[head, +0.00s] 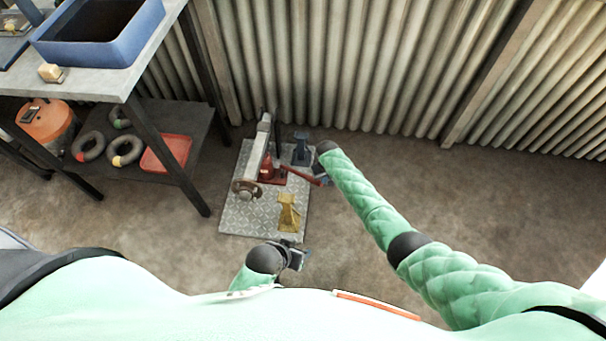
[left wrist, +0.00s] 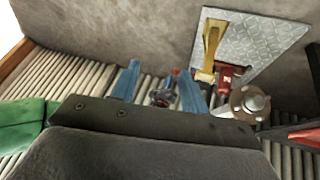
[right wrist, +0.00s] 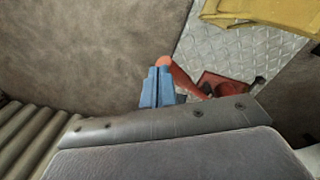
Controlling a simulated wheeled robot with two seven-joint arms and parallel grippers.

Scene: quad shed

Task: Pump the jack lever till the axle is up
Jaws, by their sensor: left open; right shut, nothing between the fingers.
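The red jack (head: 272,172) stands on a tread plate (head: 235,215), under a grey axle beam (head: 258,145) with a round hub (head: 246,189) at its near end. Its red lever (head: 303,176) sticks out right, low and slanting. My right gripper (head: 322,176) is at the lever's outer end. In the right wrist view its blue fingers (right wrist: 157,85) are shut and empty, overlapping the lever (right wrist: 183,80) near its tip; contact cannot be told. My left gripper (head: 296,256) is open and empty, nearer than the plate; its spread fingers show in the left wrist view (left wrist: 160,85).
A yellow stand (head: 288,212) is on the plate's near right, a dark blue-grey stand (head: 301,150) at its far right. A workbench (head: 115,82) with a lower shelf is at left. A corrugated wall (head: 350,70) is behind. Floor right of my right arm is clear.

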